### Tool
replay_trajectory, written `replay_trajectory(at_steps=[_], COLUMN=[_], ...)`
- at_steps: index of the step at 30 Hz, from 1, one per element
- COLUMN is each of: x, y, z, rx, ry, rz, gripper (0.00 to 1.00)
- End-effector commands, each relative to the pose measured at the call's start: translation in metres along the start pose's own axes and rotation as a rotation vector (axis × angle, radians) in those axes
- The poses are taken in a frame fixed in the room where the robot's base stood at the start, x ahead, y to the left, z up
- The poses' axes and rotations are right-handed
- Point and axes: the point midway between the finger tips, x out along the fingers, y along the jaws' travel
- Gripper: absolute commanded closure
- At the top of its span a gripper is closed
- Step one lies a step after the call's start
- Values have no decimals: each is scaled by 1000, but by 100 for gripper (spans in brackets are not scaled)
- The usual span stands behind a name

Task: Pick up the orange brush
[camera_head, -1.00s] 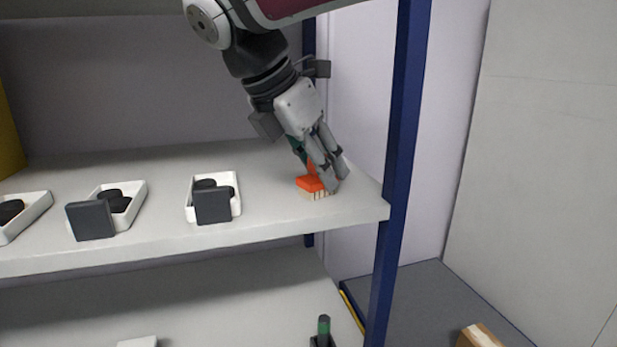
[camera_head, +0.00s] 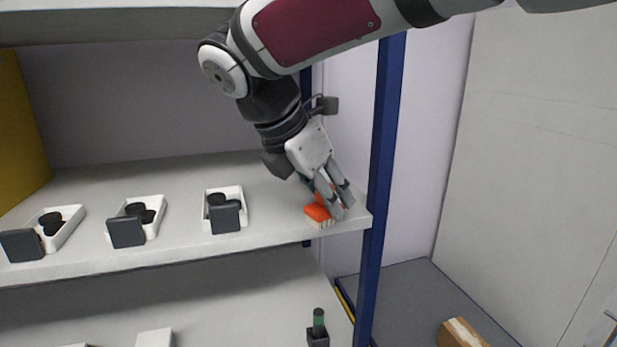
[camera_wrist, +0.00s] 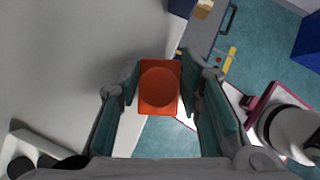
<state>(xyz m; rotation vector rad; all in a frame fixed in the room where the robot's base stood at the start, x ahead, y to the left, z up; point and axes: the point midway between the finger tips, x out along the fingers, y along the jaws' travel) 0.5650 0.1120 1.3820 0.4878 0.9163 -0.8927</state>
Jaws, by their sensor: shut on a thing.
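The orange brush (camera_head: 318,213) is at the right end of the upper shelf, near its front edge, with pale bristles pointing down. My gripper (camera_head: 341,207) reaches down to it from above and is shut on it. In the wrist view the brush (camera_wrist: 159,87) shows as an orange block with a round raised top between the two fingers of my gripper (camera_wrist: 160,100). The fingers partly hide the brush in the head view. I cannot tell whether the bristles touch the shelf.
The shelf (camera_head: 270,232) also bears several white trays with black discs, the nearest tray (camera_head: 209,222) left of the brush. A blue post (camera_head: 378,150) stands close on the right. A green-topped object (camera_head: 318,322) is on the lower shelf. A cardboard box (camera_head: 460,333) lies lower right.

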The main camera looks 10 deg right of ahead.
Motion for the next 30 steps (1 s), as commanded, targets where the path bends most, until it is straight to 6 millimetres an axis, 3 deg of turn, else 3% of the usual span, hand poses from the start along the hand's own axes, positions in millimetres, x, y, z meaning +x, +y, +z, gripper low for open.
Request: replay_trajectory(at_steps=[15,24,30], x=[-21,-23,-23], y=[-84,-103,-106], z=[-28,-36,-37], rx=[0,1,1], ry=[-4,-2,0], rz=[0,0,0], gripper=[96,96,96])
